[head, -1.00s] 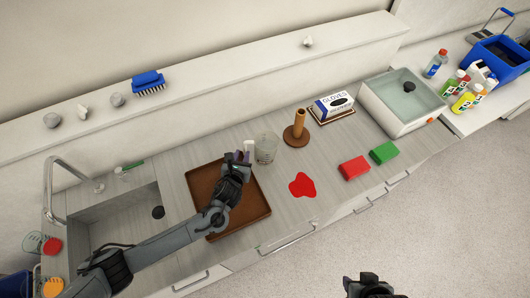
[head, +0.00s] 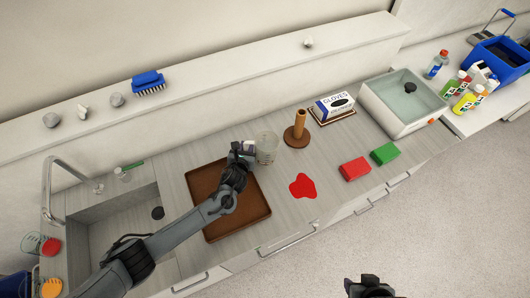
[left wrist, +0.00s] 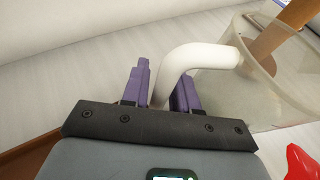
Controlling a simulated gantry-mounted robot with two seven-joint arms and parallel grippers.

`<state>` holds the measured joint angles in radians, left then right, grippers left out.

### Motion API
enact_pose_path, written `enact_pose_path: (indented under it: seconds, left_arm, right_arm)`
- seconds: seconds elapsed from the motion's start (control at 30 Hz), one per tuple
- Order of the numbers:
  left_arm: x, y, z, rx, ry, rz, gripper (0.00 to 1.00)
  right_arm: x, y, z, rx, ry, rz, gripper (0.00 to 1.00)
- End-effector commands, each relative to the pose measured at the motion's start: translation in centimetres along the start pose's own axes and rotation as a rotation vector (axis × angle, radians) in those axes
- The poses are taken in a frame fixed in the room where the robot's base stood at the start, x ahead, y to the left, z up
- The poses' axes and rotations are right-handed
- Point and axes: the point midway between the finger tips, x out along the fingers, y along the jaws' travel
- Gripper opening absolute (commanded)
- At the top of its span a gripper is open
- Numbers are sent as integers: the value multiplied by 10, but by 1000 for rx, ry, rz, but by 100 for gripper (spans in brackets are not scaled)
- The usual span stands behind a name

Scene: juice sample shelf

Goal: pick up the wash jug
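The wash jug is a clear, open-topped vessel (head: 266,147) with a white bent handle, standing on the counter just right of the brown tray. It also shows in the left wrist view (left wrist: 285,90). My left gripper (head: 242,150) is at the handle on the jug's left side. In the left wrist view its two purple fingers (left wrist: 162,88) are on either side of the white handle (left wrist: 195,55); whether they press on it is unclear. My right gripper (head: 368,285) is low over the floor, away from the counter; its fingers are not clear.
The brown tray (head: 206,223) lies under my left arm, beside the sink (head: 90,218). A wooden post on a round base (head: 300,125) stands close behind the jug.

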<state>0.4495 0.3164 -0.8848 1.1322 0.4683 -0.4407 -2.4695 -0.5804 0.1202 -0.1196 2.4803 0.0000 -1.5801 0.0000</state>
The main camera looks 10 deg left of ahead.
Motion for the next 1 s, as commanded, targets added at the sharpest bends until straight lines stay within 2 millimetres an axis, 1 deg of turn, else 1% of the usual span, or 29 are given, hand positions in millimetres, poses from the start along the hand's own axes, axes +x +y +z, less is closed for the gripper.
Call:
enact_pose_path:
  seconds: [0.03, 0.2, 0.23, 0.77, 0.87, 1.0]
  left_arm:
    - [0, 0, 0, 0, 0, 0, 28]
    - [0, 0, 0, 0, 0, 0, 2]
    - [0, 0, 0, 0, 0, 0, 0]
    - [0, 0, 2, -2, -3, 0, 0]
    - [-2, 0, 5, -2, -4, -1, 0]
    - [-5, 0, 14, -2, -5, -1, 0]
  right_arm:
    - [0, 0, 0, 1, 0, -1, 43]
    - [0, -1, 0, 4, 1, -4, 43]
    - [0, -1, 0, 4, 1, -4, 43]
    - [0, 0, 0, 0, 0, -1, 43]
    - [0, 0, 0, -3, 0, 2, 43]
    - [-1, 1, 0, -6, -1, 4, 43]
